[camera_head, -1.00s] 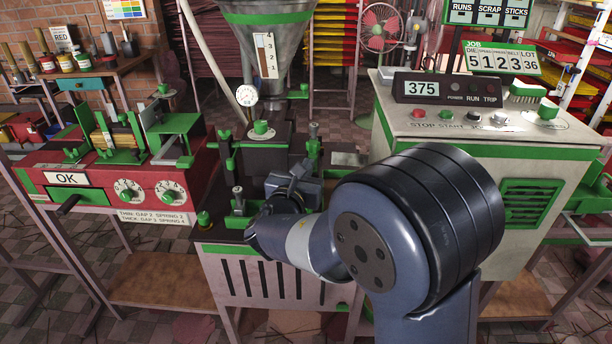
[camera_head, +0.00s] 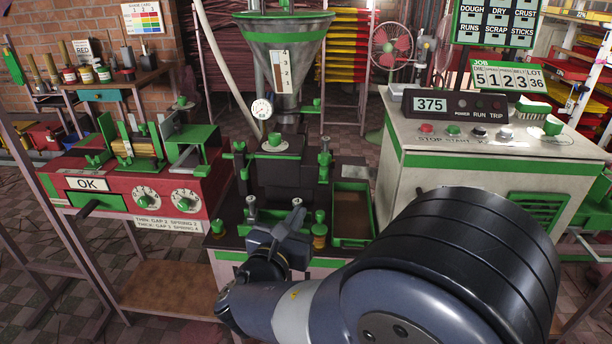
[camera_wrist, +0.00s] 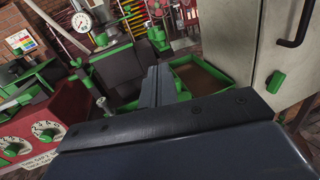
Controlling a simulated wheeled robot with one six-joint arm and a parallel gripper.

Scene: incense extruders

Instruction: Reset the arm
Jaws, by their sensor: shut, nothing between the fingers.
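My gripper (camera_head: 284,226) is in front of the extruder bench in the head view, at the end of my bent arm. Its fingers point up and away, towards the bench top. In the wrist view my gripper's fingers (camera_wrist: 158,84) lie together, shut, with nothing between them. They appear in front of the green-rimmed tray (camera_wrist: 214,72). That tray also shows in the head view (camera_head: 352,243), right of my gripper. My arm hides the lower front of the bench and part of the white control cabinet (camera_head: 487,165).
The extruder with its hopper (camera_head: 277,62) and dial gauge (camera_head: 262,109) stands behind my gripper. A red machine (camera_head: 122,196) marked OK, with two dials, is on the left. The cabinet carries a display reading 375 (camera_head: 431,105). Small posts and knobs stand near my gripper.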

